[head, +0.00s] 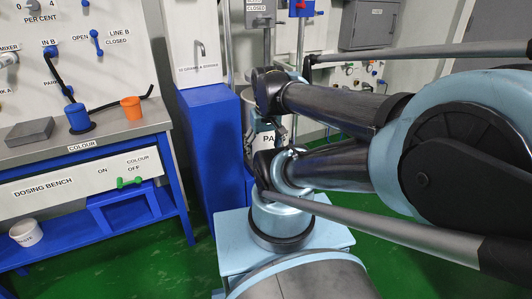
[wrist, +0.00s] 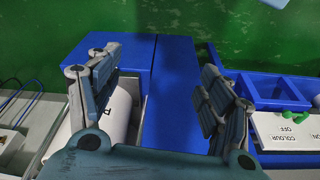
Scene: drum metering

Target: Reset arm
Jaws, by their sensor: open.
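My arm reaches in from the right in the head view. My gripper (wrist: 158,78) is open in the wrist view, its two dark jointed fingers wide apart with nothing between them. Between and below the fingers is the top of a blue stand (wrist: 172,100). A white container with a partly hidden label (wrist: 118,112) shows behind the left finger. In the head view, my arm and gripper partly cover a white labelled container (head: 268,138) beside the blue stand (head: 210,140); the end of its label is hidden. I cannot tell whether the gripper touches it.
The dosing bench (head: 60,190) is at the left, with a blue cup (head: 78,117), an orange cup (head: 131,108) and a grey block (head: 30,132). A white tub (head: 27,233) sits on its lower shelf. Green floor (head: 150,255) is clear in front. A grey cabinet (head: 369,25) hangs behind.

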